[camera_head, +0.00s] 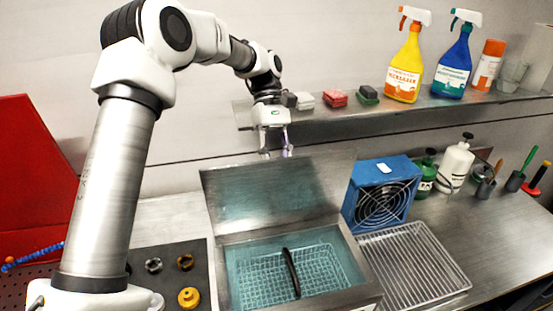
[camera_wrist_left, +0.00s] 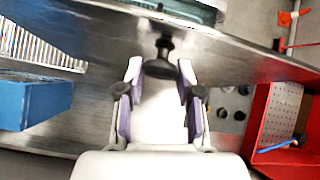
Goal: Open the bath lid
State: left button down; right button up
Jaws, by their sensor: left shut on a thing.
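The bath (camera_head: 365,292) is a steel tank with teal inner walls, a wire basket (camera_head: 255,280) and a black bar-shaped handle (camera_head: 291,272) inside. Its steel lid (camera_head: 272,190) is raised and leans up at the back, leaving the tank uncovered. My left gripper (camera_head: 276,152) is at the lid's upper edge, its tips partly hidden behind it. In the left wrist view, the fingers (camera_wrist_left: 160,75) are closed around a black knob (camera_wrist_left: 160,62) on the lid (camera_wrist_left: 225,52). My right gripper is not in view.
A blue fan box (camera_head: 382,192) stands right of the lid, with a wire drying rack (camera_head: 415,265) before it. A shelf (camera_head: 420,112) with spray bottles runs behind. A dark mat (camera_head: 170,262) with small fittings lies left of the bath. A red bin (camera_head: 35,180) is at far left.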

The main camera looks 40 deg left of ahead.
pick_arm(q)
jog(key=shift+f, duration=0.1)
jog(key=c, duration=0.8)
grip_release()
jog(key=shift+w, duration=0.1)
jog(key=shift+o, duration=0.2)
jog(key=v, duration=0.7)
jog(key=shift+w+a, duration=0.2)
jog(key=shift+w, duration=0.15)
